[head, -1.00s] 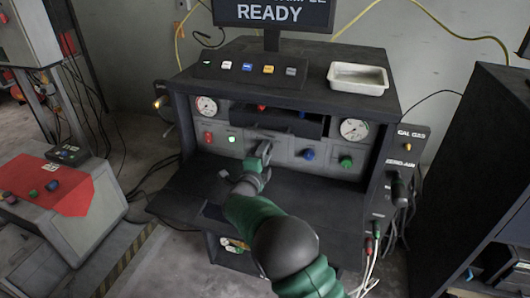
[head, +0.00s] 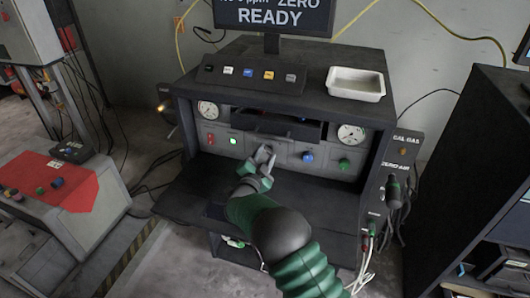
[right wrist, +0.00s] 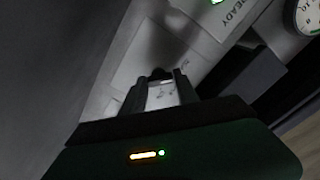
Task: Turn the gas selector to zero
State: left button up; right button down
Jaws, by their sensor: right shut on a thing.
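The gas selector (right wrist: 160,73) shows in the right wrist view as a small dark piece between my right fingertips; which way it points is hard to see. In the head view the gripper covers it, at the middle of the console's front panel (head: 285,155). My right gripper (head: 265,155) is shut on it, and its two dark fingers (right wrist: 160,88) also show in the right wrist view. The monitor (head: 272,15) above the console reads "ZERO" and "READY". My left gripper is not in view.
Blue (head: 308,157) and green (head: 344,164) knobs sit right of the gripper, and a lit green button (head: 233,140) left. Gauges flank the panel. A black shelf (head: 190,195) juts out below. A white tray (head: 355,84) stands on top.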

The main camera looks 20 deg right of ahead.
jog(key=shift+f+n, duration=0.35)
jog(key=shift+n, duration=0.05)
jog(key=c, duration=1)
grip_release()
jog(key=shift+o, duration=0.4)
jog(key=shift+r, duration=0.15)
